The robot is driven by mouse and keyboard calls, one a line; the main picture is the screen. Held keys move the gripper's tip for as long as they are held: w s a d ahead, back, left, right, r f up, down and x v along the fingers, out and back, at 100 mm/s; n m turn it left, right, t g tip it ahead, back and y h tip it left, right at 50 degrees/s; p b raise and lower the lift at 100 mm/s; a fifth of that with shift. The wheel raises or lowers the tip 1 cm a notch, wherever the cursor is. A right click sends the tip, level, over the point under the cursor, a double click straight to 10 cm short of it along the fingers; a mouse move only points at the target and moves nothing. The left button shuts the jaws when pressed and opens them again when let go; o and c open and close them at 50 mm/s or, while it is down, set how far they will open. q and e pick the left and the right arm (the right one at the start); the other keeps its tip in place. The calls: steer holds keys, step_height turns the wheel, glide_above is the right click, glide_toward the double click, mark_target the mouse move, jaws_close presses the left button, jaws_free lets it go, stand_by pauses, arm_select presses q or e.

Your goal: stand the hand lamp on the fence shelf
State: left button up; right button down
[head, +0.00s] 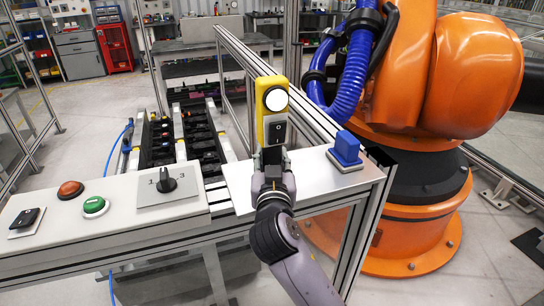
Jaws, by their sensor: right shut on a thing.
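The hand lamp (272,105) is yellow and dark grey with a round white light near its top and a small black switch below. It is upright in my right gripper (272,165), which is shut on its lower part. The lamp appears over the pale fence shelf (240,190), a flat plate at the fence corner. The gripper hides the lamp's foot, so I cannot tell whether it touches the shelf. My left gripper is not in view.
A blue block-shaped device (345,150) stands on the shelf's right side. A control panel (120,205) with red and green buttons, a rotary knob and a black switch adjoins the shelf at left. A fence rail (245,55) runs behind, and a large orange robot (420,70) stands at right.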

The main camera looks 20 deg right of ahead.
steer(key=shift+f, duration=0.1)
steer(key=c, duration=1.5)
jaws_free()
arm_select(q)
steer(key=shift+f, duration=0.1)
arm_select(e)
steer(key=o, duration=0.4)
steer(key=shift+s+a, duration=0.15)
steer(key=shift+s, duration=0.2)
arm_select(q)
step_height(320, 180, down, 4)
steer(key=b, duration=0.4)
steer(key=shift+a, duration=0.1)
arm_select(e)
steer(key=v, duration=1.1)
steer(key=shift+s, duration=0.2)
